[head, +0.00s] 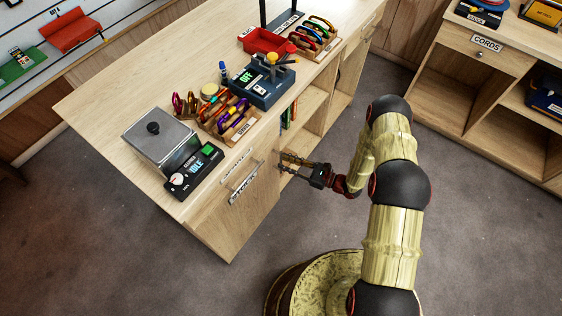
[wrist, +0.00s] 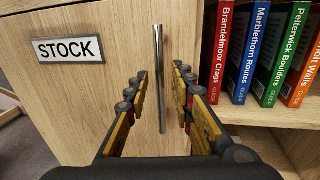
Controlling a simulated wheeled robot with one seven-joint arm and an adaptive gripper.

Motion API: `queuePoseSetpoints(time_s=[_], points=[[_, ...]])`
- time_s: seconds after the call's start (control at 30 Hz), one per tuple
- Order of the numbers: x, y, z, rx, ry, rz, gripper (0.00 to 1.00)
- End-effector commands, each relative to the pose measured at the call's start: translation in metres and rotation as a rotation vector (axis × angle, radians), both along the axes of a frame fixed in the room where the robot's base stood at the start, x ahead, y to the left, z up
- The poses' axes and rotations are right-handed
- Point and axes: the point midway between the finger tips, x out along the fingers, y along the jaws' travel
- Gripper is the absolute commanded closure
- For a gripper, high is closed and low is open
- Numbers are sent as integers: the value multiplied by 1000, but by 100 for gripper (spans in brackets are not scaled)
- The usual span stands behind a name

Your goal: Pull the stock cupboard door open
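The stock cupboard door (wrist: 85,95) is pale wood with a white STOCK label (wrist: 68,49) in the wrist view. It looks shut. Its upright metal bar handle (wrist: 159,50) is near the door's right edge. My gripper (wrist: 160,78) is open, with one finger on each side of the bar in the picture. I cannot tell whether the fingertips reach around the bar or stop short of it; no finger visibly touches it. In the head view my gripper (head: 281,162) is low at the bench front, pointing left; the handle is not clear there.
Guide books (wrist: 250,50) stand on an open shelf just right of the door. A CORDS cabinet (head: 450,50) stands at the right. Carpet floor is clear around my base.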

Motion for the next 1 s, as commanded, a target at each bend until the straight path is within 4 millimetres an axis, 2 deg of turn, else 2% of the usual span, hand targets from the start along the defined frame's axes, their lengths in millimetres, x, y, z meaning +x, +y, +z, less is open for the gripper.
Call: queuePoseSetpoints(time_s=[0.2,0.53,1.0], points=[[10,20,-1,0,-1,1,76],[12,24,1,0,-1,0,76],[12,23,1,0,-1,0,100]])
